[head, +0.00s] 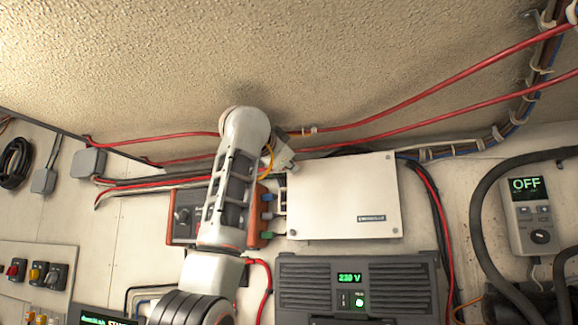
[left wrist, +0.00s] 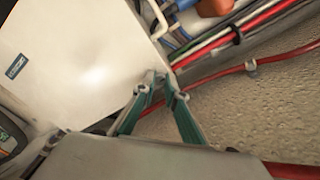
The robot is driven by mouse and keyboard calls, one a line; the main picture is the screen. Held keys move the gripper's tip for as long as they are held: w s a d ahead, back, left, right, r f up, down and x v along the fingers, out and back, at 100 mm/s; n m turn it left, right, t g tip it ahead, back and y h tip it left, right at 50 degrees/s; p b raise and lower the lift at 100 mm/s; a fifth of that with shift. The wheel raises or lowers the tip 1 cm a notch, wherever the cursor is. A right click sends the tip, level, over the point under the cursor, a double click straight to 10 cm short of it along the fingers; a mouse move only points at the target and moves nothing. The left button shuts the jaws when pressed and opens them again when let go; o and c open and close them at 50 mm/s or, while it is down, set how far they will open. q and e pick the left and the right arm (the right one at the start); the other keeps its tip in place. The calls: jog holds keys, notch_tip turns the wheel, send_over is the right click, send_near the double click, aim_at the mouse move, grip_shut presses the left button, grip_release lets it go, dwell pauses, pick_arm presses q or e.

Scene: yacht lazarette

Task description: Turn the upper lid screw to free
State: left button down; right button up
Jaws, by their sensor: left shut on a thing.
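The white box lid (head: 340,195) is closed on the wall and carries a small dark label; it fills the upper left of the left wrist view (left wrist: 75,60). Small screws show at its lower left (head: 293,232) and right corners. My left gripper (head: 285,158) is at the lid's upper left corner. In the left wrist view its two green-sided fingers (left wrist: 162,85) come together at that corner, shut on the upper lid screw. The screw itself is mostly hidden by the fingertips, so its turn angle cannot be told. My right gripper is not in view.
Red cables (head: 430,85) run just above the box. A dark grey unit showing 230 V (head: 350,262) sits below it. An orange-sided device (head: 262,215) is close on the left, partly behind my arm. A controller reading OFF (head: 528,215) hangs at the right.

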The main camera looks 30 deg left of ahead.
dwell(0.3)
pick_arm(q)
jog(key=c, duration=2)
grip_release()
jog(key=shift+c, duration=0.2)
jog(key=v, duration=1.2)
jog(key=shift+a+f, duration=0.1)
jog(key=shift+f, duration=0.05)
